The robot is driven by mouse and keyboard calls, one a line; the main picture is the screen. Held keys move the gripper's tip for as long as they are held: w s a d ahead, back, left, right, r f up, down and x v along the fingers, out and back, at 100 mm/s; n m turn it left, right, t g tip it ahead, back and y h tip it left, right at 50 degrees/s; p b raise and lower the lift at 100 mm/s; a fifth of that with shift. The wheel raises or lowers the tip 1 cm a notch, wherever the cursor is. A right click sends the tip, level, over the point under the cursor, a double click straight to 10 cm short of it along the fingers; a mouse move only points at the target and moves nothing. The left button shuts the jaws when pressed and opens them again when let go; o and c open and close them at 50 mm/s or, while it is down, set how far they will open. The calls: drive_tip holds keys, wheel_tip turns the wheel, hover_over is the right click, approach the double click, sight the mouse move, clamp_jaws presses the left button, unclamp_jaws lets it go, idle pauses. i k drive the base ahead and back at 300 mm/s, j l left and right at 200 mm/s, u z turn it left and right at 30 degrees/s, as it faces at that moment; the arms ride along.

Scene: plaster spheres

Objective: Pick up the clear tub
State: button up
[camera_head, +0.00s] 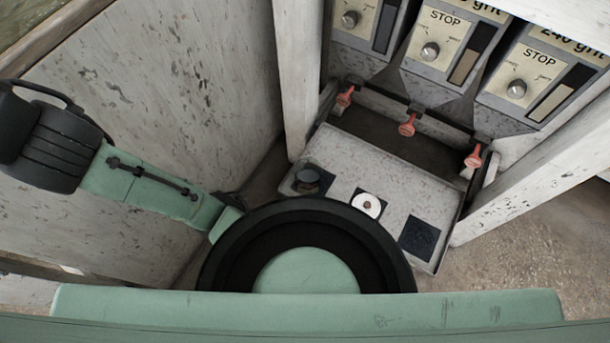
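What looks like the clear tub (308,180) is a small, see-through round container at the left of the speckled grey shelf (345,158). It stands on a dark square, so its contents are hard to make out. My green and black arm parts cross the left and lower middle of the view. My gripper's fingers cannot be made out, so its place relative to the tub is not shown.
A white disc with a small centre hole (368,206) lies on a dark square mid-shelf. A bare dark square (418,239) is at the right. Behind are red taps (407,126) under grit dispensers (441,42). White posts (299,75) flank the shelf.

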sight(308, 170)
drive_tip(key=k+l+u, duration=0.2)
drive_tip(key=l+u, duration=0.25)
drive_tip(key=k+l+u, duration=0.3)
drive_tip(key=l+u, duration=0.15)
drive_tip(key=k+l+u, duration=0.45)
drive_tip(key=i+l, duration=0.1)
